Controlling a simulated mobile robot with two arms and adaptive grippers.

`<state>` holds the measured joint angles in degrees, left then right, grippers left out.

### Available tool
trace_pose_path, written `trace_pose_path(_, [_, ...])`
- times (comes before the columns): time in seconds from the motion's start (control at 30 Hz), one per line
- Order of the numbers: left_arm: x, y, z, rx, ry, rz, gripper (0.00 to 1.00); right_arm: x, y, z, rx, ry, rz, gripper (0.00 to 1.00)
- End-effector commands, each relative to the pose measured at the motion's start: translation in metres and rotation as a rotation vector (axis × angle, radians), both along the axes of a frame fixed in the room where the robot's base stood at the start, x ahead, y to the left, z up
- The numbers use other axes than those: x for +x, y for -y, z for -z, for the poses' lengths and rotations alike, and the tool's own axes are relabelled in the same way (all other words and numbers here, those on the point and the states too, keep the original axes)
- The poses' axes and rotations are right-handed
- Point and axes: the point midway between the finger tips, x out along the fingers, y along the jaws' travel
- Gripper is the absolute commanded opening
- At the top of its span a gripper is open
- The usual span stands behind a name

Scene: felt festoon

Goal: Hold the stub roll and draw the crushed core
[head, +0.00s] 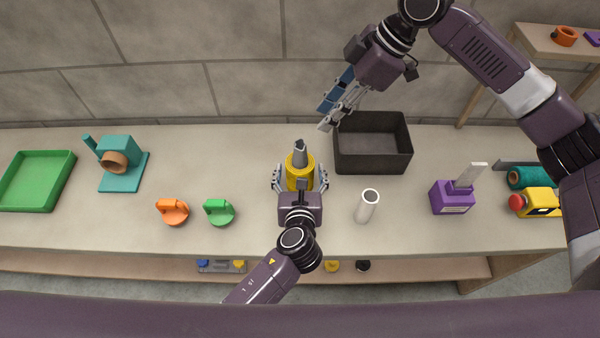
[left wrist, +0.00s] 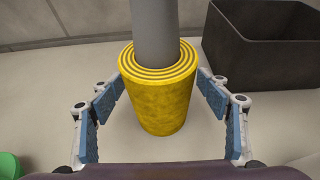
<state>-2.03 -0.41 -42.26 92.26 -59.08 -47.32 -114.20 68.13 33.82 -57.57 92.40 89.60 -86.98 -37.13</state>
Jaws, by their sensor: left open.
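The stub roll (head: 300,176) is a short yellow felt roll standing upright on the bench; its wound layers show in the left wrist view (left wrist: 158,105). The grey crushed core (head: 300,152) sticks up from its middle, with a jagged, dented top; its lower shaft shows in the left wrist view (left wrist: 155,30). My left gripper (head: 300,180) is open, with a finger on each side of the roll. In the left wrist view, gaps show between the blue pads and the roll. My right gripper (head: 323,119) is open and empty, above and behind the roll, apart from the core.
A dark open bin (head: 374,168) stands right behind the roll. A white tube (head: 367,205) stands to the right, near a purple block (head: 452,197). Orange (head: 173,211) and green (head: 218,212) pieces lie left. A green tray (head: 38,180) sits far left.

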Motion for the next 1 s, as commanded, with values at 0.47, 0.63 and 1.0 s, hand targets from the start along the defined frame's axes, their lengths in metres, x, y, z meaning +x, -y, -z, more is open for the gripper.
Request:
trace_pose_path(0.47, [-0.0004, 0.0, -0.0002, 0.0, 0.0, 0.0, 0.26, 0.0, -0.0001, 0.0, 0.0, 0.0, 0.0, 0.29])
trace_pose_path(0.63, [-0.0004, 0.0, -0.0002, 0.0, 0.0, 0.0, 0.18, 0.0, -0.0001, 0.0, 0.0, 0.0, 0.0, 0.29])
trace_pose_path(1.0, [-0.0004, 0.0, -0.0001, 0.0, 0.0, 0.0, 0.18, 0.0, -0.0001, 0.0, 0.0, 0.0, 0.0, 0.29])
